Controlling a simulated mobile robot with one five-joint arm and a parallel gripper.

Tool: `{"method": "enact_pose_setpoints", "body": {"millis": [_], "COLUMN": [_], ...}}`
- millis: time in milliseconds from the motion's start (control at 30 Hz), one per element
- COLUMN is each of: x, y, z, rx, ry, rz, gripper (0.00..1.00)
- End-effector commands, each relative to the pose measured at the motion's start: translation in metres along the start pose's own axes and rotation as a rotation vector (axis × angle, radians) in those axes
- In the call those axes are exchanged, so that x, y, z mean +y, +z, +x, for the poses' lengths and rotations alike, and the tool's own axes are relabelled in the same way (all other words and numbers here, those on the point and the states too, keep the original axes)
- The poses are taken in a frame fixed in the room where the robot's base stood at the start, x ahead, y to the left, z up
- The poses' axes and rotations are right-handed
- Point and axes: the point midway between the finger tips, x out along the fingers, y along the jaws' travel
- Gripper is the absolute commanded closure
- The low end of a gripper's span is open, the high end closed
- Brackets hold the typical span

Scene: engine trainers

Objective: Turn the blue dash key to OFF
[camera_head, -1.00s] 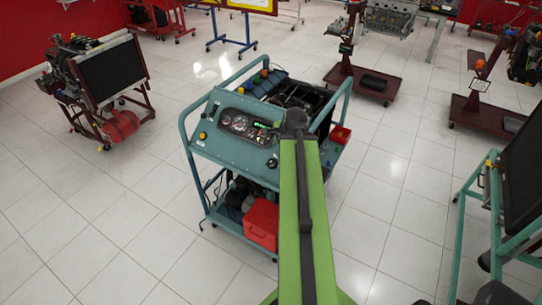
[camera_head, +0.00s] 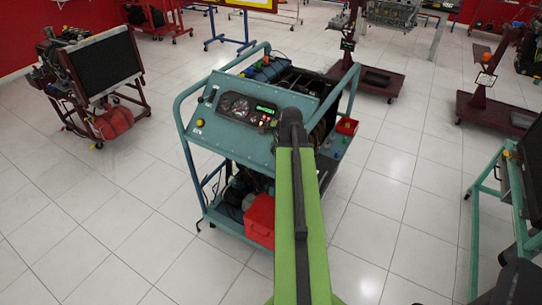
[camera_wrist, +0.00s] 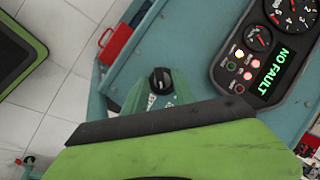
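The blue-green engine trainer (camera_head: 228,147) stands in the middle of the head view, with its sloping dash facing me. My green arm reaches over the trainer's right part in the head view and covers the lower wrist view.
A red box (camera_head: 259,220) sits on the trainer's lower shelf. Another engine stand (camera_head: 100,85) is at left, and a teal-framed stand (camera_head: 478,210) at right. White tiled floor is clear between them.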

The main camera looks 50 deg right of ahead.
Motion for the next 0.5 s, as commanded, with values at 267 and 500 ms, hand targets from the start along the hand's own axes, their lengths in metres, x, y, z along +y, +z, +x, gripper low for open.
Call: {"method": "enact_pose_setpoints", "body": {"millis": [267, 500], "x": [0.0002, 0.0003], "y": [0.0013, 0.0014], "z": [0.0045, 0.0045], "rx": [-0.001, -0.001], "ry": [0.0, 0.0], "rz": [-0.003, -0.003], "gripper": [0.67, 0.95]}}
